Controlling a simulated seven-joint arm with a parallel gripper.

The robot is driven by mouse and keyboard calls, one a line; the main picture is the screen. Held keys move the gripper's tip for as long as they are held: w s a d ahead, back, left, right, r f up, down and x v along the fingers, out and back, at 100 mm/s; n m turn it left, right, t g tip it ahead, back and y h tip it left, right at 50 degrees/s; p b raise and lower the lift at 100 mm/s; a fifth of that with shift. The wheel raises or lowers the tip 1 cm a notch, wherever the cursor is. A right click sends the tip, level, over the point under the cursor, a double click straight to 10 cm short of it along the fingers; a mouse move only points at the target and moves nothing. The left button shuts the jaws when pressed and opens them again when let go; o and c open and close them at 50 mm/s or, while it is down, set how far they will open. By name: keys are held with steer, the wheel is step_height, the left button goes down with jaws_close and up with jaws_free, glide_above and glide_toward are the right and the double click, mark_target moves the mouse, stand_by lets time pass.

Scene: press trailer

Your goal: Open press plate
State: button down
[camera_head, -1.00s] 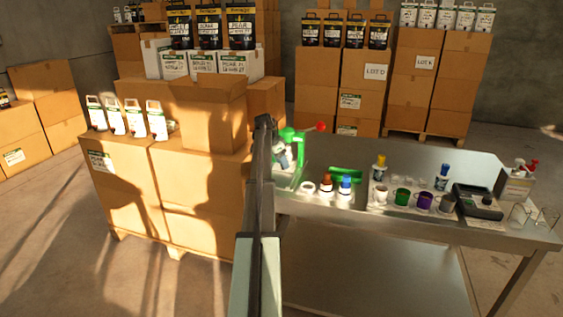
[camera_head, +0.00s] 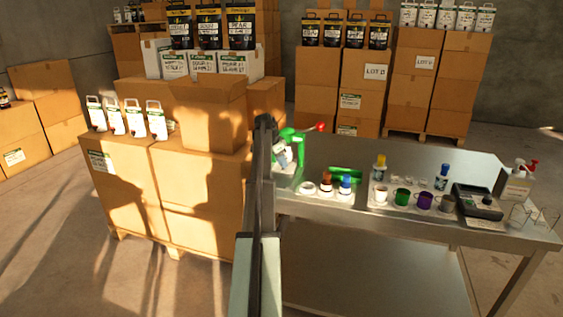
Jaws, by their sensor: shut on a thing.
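A small green press (camera_head: 299,148) stands at the left end of the steel table. A lever with a red knob (camera_head: 320,127) sticks out from its top to the right. My arm reaches up the middle of the view, and my gripper (camera_head: 281,157) is at the left side of the press. The gripper is small and partly hidden by my arm and the green parts. It is shut on a part of the press, which looks to be its plate; the grip itself is hard to make out.
The steel table (camera_head: 420,160) holds a green item (camera_head: 345,174), capped bottles (camera_head: 345,186), cups (camera_head: 402,197) and a dark device (camera_head: 477,202) to the right of the press. Stacked cartons (camera_head: 200,200) stand close on the left.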

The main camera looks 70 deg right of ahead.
steer(key=shift+a, duration=0.1)
steer(key=a, duration=1)
steer(key=c, duration=0.9)
jaws_free()
steer(key=v, duration=1.3)
steer(key=shift+r, duration=0.4)
steer(key=shift+w+a, duration=0.1)
